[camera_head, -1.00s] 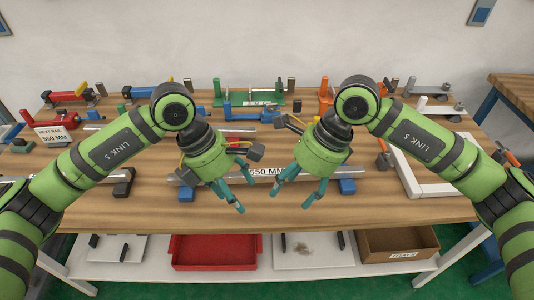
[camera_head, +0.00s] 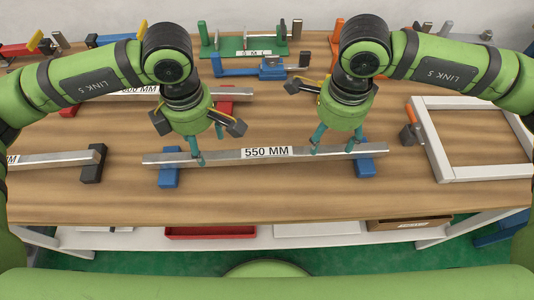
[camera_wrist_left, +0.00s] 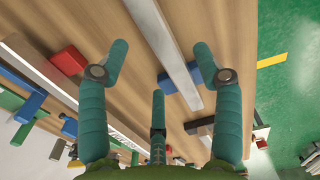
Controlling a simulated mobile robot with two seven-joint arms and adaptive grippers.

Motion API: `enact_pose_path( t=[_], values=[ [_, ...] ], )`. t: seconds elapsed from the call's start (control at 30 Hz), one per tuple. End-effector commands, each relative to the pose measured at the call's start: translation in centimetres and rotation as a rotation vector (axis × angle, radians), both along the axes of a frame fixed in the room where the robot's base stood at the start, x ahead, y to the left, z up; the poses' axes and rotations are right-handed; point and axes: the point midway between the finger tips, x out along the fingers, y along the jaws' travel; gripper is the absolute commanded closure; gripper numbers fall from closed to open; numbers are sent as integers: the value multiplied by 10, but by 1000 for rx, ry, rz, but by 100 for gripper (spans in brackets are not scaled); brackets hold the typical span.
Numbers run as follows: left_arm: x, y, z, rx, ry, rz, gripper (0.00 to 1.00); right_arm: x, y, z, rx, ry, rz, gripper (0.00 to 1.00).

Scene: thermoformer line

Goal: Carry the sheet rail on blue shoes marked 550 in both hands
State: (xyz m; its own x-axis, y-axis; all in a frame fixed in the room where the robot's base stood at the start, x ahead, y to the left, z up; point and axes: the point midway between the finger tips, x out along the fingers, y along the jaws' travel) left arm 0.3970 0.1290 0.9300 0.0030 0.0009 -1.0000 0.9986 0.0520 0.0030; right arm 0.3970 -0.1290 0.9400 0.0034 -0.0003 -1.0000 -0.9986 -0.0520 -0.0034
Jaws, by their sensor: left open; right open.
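The sheet rail (camera_head: 220,156) is a grey bar with a white "550 MM" label, lying across two blue shoes, the left shoe (camera_head: 169,177) and the right shoe (camera_head: 363,167), on the wooden table. My left gripper (camera_head: 197,157) is open over the rail, a little right of the left shoe. My right gripper (camera_head: 330,146) is open over the rail, left of the right shoe. In the left wrist view, the rail (camera_wrist_left: 168,45) runs between the spread fingers of my left gripper (camera_wrist_left: 158,75), with the blue shoe (camera_wrist_left: 206,68) near its end. I cannot tell whether fingers touch the rail.
A rail on a black shoe (camera_head: 93,163) lies to the left. A rail on red shoes (camera_head: 228,102) labelled "600 MM" lies behind. A white frame (camera_head: 437,160) is at the right. Table (camera_head: 280,200) in front of the 550 rail is clear.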

Motion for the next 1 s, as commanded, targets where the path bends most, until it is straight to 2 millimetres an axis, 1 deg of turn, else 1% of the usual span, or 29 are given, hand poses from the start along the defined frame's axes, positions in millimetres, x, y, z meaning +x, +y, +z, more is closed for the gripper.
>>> enact_pose_path(
  t=[0.3,0.4,0.5,0.63,0.87,0.97,1.0],
  values=[
    [-1,0,-43,0,5,0,34,-1,0,-43,-1,5,-1,34],
    [-1,0,-56,0,4,0,34,0,0,-55,0,4,-1,34],
    [0,0,-63,0,2,0,34,0,0,-64,0,3,-1,34],
    [0,0,-68,-1,1,-1,34,0,0,-68,0,2,-1,34],
    [0,0,-68,-1,1,-1,34,0,0,-68,0,2,0,34],
    [0,0,-68,-1,1,0,70,0,0,-68,0,2,0,70],
    [0,0,-68,-1,1,0,86,0,0,-68,0,2,0,86]
  ],
)
